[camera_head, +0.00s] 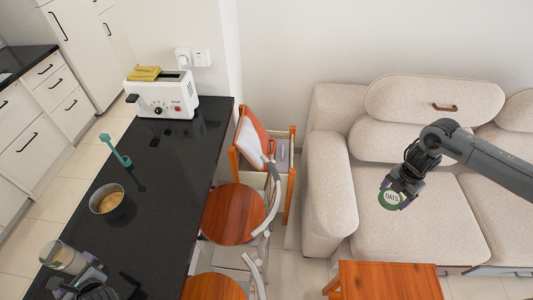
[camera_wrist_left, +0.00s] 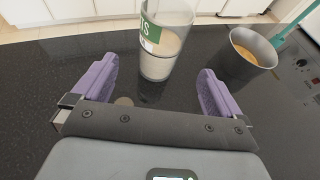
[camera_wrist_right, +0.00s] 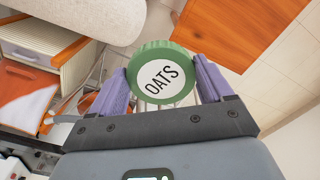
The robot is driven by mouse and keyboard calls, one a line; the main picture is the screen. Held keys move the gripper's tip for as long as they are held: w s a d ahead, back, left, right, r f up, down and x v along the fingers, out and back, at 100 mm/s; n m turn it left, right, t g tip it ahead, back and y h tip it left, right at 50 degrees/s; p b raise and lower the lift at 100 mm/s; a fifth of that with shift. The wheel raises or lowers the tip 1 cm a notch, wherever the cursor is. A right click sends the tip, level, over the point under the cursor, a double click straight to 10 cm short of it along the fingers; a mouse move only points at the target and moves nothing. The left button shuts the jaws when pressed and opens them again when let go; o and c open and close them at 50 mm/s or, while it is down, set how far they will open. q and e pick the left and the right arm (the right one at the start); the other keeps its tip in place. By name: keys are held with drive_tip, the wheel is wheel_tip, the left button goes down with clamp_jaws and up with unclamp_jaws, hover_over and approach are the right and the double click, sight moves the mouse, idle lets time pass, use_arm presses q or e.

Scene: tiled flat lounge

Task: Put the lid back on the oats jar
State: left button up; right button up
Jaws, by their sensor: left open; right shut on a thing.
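The oats jar (camera_head: 62,256) stands upright on the black counter at the lower left of the head view. It is clear glass with pale contents, a green label and no lid on top. In the left wrist view the jar (camera_wrist_left: 163,45) is just beyond and between the open fingers. My left gripper (camera_wrist_left: 157,88) is open and empty, low over the counter. My right gripper (camera_head: 396,196) is shut on the green lid (camera_head: 390,200), which has a white disc reading OATS. The lid (camera_wrist_right: 161,73) also shows between the fingers in the right wrist view, held in front of the sofa, far from the jar.
A dark bowl (camera_head: 107,199) with tan contents, a teal stand (camera_head: 115,151) and a white toaster (camera_head: 166,97) stand on the black counter (camera_head: 166,222). Wooden chairs (camera_head: 232,214) line its right side. A beige sofa (camera_head: 400,220) and a wooden table (camera_head: 386,282) are at the right.

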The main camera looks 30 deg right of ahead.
sight(68, 263)
use_arm(q)
drive_tip(key=shift+s+d+f, duration=0.1)
drive_tip(key=shift+s+d, duration=0.05)
use_arm(e)
drive_tip(key=shift+s+d, duration=0.15)
drive_tip(key=shift+f, duration=0.2)
use_arm(q)
drive_tip(key=b+x, duration=0.1)
drive_tip(key=x, duration=0.4)
drive_tip(key=shift+w+a+f+b, duration=0.15)
drive_tip(key=shift+w+a+b, duration=0.05)
drive_tip(key=shift+w+b, duration=0.1)
use_arm(e)
drive_tip(key=shift+f, duration=0.65)
use_arm(q)
drive_tip(key=shift+w+a+f, duration=0.2)
drive_tip(key=shift+w+a, duration=0.1)
drive_tip(key=shift+w, duration=0.15)
drive_tip(key=shift+b+x, duration=0.75)
drive_tip(key=shift+x, duration=1.8)
use_arm(e)
drive_tip(key=shift+f, duration=0.75)
use_arm(q)
drive_tip(key=shift+d+f, duration=0.1)
drive_tip(key=shift+f, duration=0.05)
